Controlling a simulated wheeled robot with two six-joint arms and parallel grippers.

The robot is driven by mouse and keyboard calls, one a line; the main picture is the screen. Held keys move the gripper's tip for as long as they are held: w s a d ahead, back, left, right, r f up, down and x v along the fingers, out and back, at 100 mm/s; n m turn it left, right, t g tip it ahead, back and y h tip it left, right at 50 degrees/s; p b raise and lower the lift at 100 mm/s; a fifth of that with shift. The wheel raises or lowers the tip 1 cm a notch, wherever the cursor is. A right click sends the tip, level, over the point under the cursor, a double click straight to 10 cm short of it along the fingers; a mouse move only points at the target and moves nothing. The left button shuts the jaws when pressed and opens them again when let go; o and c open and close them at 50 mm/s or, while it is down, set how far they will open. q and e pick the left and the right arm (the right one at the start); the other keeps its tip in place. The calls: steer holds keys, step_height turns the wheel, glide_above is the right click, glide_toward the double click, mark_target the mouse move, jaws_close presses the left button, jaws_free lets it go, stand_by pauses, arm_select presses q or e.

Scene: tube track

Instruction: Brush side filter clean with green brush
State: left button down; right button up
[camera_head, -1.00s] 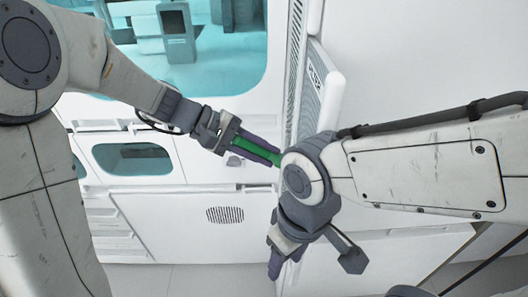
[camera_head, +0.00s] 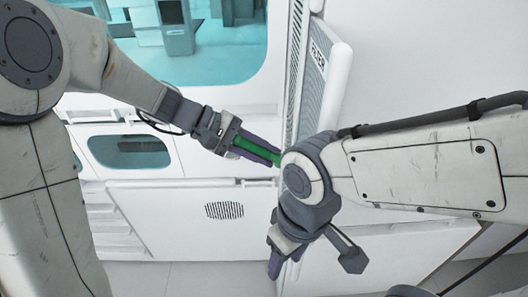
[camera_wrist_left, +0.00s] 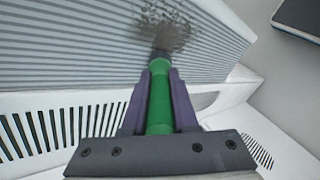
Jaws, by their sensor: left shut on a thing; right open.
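My left gripper (camera_head: 270,153) is shut on the green brush (camera_head: 252,149), with purple fingers along both sides of its handle. In the left wrist view the green handle (camera_wrist_left: 160,100) points away from my left gripper (camera_wrist_left: 161,73) toward the slatted side filter (camera_wrist_left: 75,62). A dark, speckled dirt patch (camera_wrist_left: 172,20) lies on the filter just beyond the brush tip. The bristles blend into it, so contact is unclear. The filter (camera_head: 311,95) also shows in the head view, upright and lettered FILTER. My right gripper (camera_head: 285,258) is open and empty, low in front.
My right forearm crosses in front of the filter's lower part in the head view. A white wall panel with a round-cornered vent (camera_head: 225,210) stands behind. A teal window (camera_head: 200,50) is at the back. A slotted vent strip (camera_wrist_left: 60,125) runs beside the filter.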

arm_select(q)
steer(key=shift+r, duration=0.1)
steer(key=shift+s+r+p, duration=0.1)
steer(key=shift+r+p, duration=1.3)
steer(key=shift+r, duration=0.5)
steer(key=shift+f, duration=0.2)
step_height(320, 180, down, 6)
steer(key=b, duration=0.6)
steer(key=shift+f, duration=0.25)
steer(key=shift+f+b, duration=0.1)
steer(key=shift+b, duration=0.2)
steer(key=shift+f+b, duration=0.85)
steer(key=shift+f, duration=0.1)
steer(key=shift+r, duration=0.15)
